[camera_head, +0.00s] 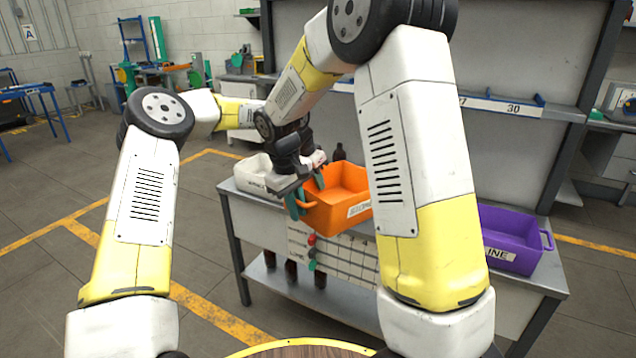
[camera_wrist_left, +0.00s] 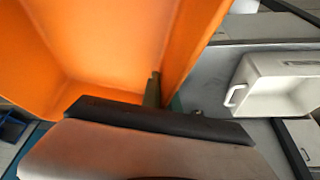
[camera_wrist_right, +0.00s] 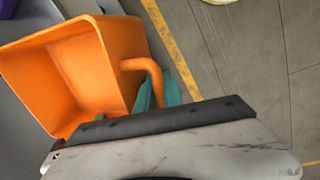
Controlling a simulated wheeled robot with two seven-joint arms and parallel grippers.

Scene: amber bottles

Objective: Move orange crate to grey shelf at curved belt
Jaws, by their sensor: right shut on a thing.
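The orange crate (camera_head: 341,208) stands on a grey workbench (camera_head: 238,191), with a white label on its front, partly covered by my right arm. My right gripper (camera_wrist_right: 158,97) is shut on the crate's loop handle, with teal fingers around it; in the head view it is at the crate's left end (camera_head: 297,203). My left gripper (camera_wrist_left: 164,94) is at the crate's rim, one finger inside and one outside the wall, with a visible gap. In the head view my left gripper (camera_head: 318,177) is mostly hidden behind my right wrist. I cannot make out a curved belt.
A white bin (camera_head: 252,174) stands left of the orange crate, and a purple bin (camera_head: 512,238) stands at the right end. Several dark bottles (camera_head: 320,276) stand on the lower shelf. Open floor lies to the left.

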